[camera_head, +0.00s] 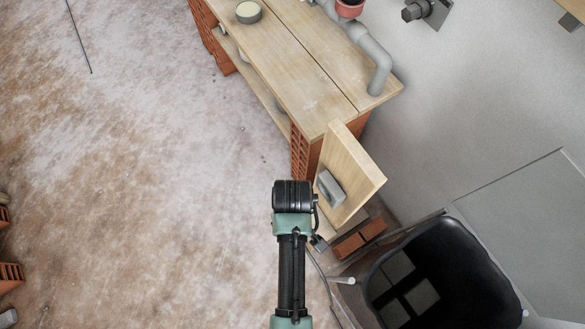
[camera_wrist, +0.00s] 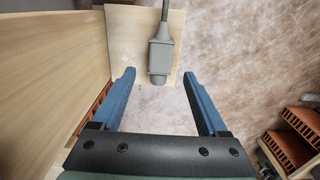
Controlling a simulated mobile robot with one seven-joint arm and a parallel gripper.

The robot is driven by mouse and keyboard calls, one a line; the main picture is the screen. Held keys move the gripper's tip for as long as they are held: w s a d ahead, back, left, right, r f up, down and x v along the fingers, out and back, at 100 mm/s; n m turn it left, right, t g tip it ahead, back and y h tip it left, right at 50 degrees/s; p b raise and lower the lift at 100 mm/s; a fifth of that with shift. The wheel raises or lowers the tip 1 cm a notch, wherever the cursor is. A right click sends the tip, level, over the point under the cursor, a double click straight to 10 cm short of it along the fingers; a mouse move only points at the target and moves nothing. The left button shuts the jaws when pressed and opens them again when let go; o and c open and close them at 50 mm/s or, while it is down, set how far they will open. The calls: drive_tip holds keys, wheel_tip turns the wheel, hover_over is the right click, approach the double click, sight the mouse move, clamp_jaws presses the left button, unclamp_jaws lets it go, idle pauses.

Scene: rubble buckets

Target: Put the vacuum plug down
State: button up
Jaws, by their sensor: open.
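The grey vacuum plug (camera_wrist: 160,57) shows in the wrist view, with a dark cord running from its far end toward the top edge. It appears to lie on a pale wooden board (camera_wrist: 126,40). My gripper (camera_wrist: 158,75) is open, with its two blue fingers spread. The plug's near end lies between the fingertips in the picture, with a clear gap on each side. I cannot tell the height gap between fingers and plug. In the head view my arm (camera_head: 293,225) hides the fingers, and I cannot make out the plug surely.
A tilted wooden board (camera_head: 352,165) with a grey block (camera_head: 331,188) stands close right of my arm. Behind is a wooden bench (camera_head: 290,60) on bricks. A black bucket (camera_head: 465,270) with grey blocks stands at lower right. The floor (camera_head: 150,170) to the left is mostly clear.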

wheel_tip(320, 180, up, 6)
drive_tip(key=shift+r+p, duration=0.2)
drive_tip(key=shift+p, duration=0.15)
idle(0.4)
